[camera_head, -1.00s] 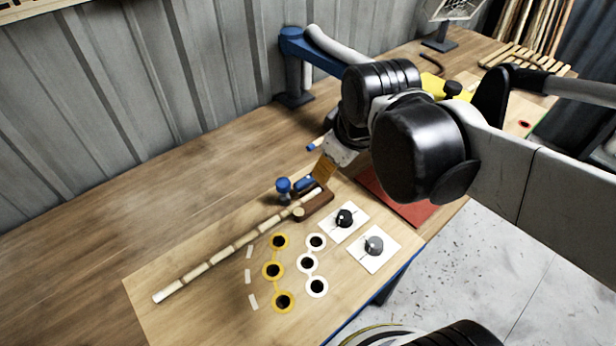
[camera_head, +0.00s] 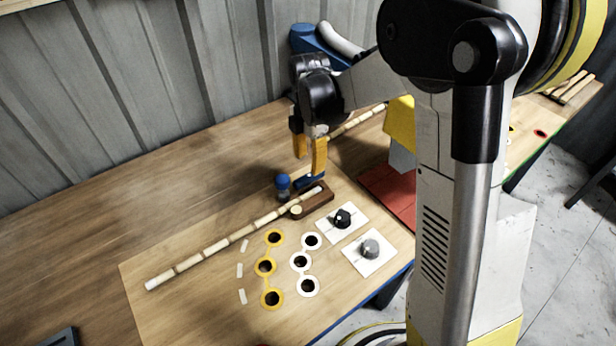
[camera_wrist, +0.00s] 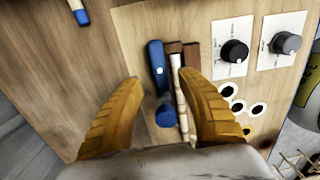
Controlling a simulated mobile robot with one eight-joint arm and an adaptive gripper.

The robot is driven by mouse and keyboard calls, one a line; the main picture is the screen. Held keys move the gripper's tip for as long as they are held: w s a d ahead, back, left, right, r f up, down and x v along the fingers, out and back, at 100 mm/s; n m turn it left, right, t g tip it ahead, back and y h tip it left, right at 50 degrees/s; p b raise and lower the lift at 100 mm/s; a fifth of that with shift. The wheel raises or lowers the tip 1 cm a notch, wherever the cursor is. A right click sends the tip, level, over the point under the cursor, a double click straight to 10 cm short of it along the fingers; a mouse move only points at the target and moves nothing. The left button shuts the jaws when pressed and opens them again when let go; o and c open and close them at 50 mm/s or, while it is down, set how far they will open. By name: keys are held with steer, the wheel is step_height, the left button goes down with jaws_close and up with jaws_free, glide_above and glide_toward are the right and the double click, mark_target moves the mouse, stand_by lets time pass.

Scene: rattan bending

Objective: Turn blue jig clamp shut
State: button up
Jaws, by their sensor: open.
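The blue jig clamp shows a blue lever (camera_head: 312,181) beside a brown wooden block (camera_head: 318,203), with a round blue knob (camera_head: 283,183) to its left. A banded rattan pole (camera_head: 222,241) runs from the block toward the lower left. My gripper (camera_head: 309,164) points down above the lever, its yellow fingers apart and empty. In the wrist view the blue lever (camera_wrist: 156,58), with a white dot, lies between and beyond the fingertips (camera_wrist: 158,77). The blue knob (camera_wrist: 166,115) is nearer, between the fingers. I cannot tell whether a finger touches the clamp.
A board with yellow-rimmed holes (camera_head: 265,267) and white-rimmed holes (camera_head: 301,261) lies in front. A black dial (camera_head: 342,218) and a grey dial (camera_head: 370,249) stand right of them. A red mat (camera_head: 388,194) lies farther right. The table's left side is mostly clear.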

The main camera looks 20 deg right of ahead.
mark_target(309, 175)
step_height(309, 175, down, 7)
steer(key=shift+r+b, duration=0.1)
steer(key=shift+b, duration=0.9)
steer(key=shift+c, duration=0.4)
jaws_close()
